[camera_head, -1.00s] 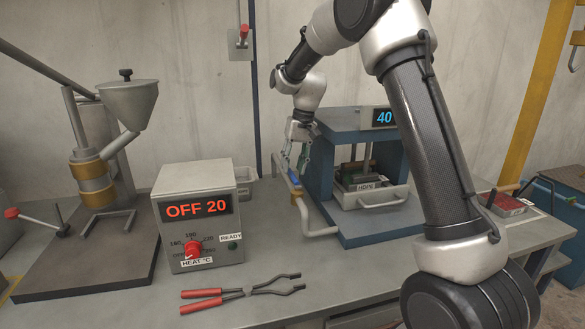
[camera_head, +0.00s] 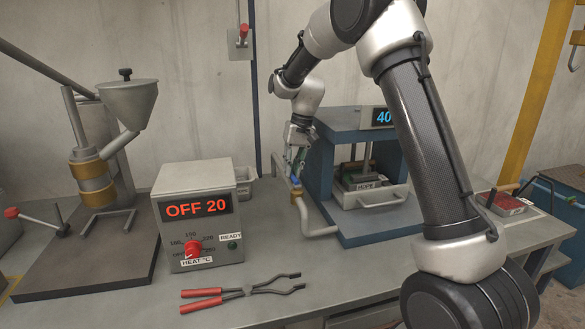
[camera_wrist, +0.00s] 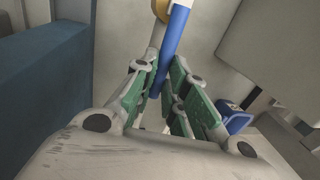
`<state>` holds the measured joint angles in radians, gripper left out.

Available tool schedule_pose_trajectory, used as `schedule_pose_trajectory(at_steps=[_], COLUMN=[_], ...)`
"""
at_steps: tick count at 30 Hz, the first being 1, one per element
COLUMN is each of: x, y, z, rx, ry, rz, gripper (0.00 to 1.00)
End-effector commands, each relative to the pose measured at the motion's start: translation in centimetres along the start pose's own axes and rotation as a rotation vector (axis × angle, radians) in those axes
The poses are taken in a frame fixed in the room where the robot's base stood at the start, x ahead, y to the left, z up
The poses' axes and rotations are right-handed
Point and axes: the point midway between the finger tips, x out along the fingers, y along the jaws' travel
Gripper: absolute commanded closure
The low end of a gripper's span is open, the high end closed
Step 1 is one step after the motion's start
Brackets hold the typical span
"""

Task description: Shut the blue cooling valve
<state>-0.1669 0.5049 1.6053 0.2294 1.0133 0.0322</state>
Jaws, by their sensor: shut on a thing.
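The blue valve handle (camera_head: 295,182) sits by a brass fitting (camera_head: 297,194) on the grey pipe at the left of the blue-framed press (camera_head: 352,130). My gripper (camera_head: 292,172) is at the handle, with its green-padded fingers pointing down. In the wrist view the blue handle (camera_wrist: 174,42) runs as a long bar between the fingers (camera_wrist: 165,78), and the gripper is shut on it. Part of the brass fitting (camera_wrist: 160,8) shows at the top. The fingers hide part of the handle in the head view, so its angle to the pipe is hard to tell there.
A heat box (camera_head: 197,215) reading OFF 20 stands left of the press. Red-handled tongs (camera_head: 245,292) lie in front of it. The press display (camera_head: 383,117) reads 40. A funnel machine (camera_head: 125,105) stands at the far left. The bench front is mostly clear.

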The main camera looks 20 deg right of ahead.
Motion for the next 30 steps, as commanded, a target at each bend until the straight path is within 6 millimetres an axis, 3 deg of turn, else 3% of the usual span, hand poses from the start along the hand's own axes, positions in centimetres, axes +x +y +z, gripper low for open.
schedule_pose_trajectory(at_steps=[11, 30], x=[0.2, 0.9], y=[-1.4, -5.0], z=[0.0, 1.8], rx=[-0.199, -0.792], ry=[-0.039, -0.157], rz=[0.001, 0.001], gripper=[1.00, 1.00])
